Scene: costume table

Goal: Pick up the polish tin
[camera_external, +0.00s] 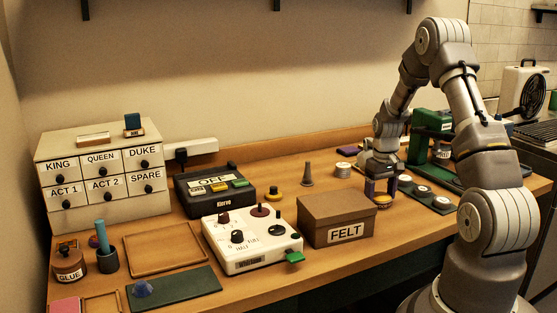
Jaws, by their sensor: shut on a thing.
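My gripper (381,197) points down at the right of the table, just right of the FELT box. Its purple fingers are shut on a small, low, round yellowish thing (383,202), which looks like the polish tin. The fingers hide part of its sides. It is at or very close to the tabletop; I cannot tell whether it touches the wood.
The brown FELT box (325,208) stands close on the left. A dark strip with round pads (441,199) lies right of the gripper, before a green machine (430,130). A white spool-like thing (343,170) and a brown cone (307,176) stand behind left.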

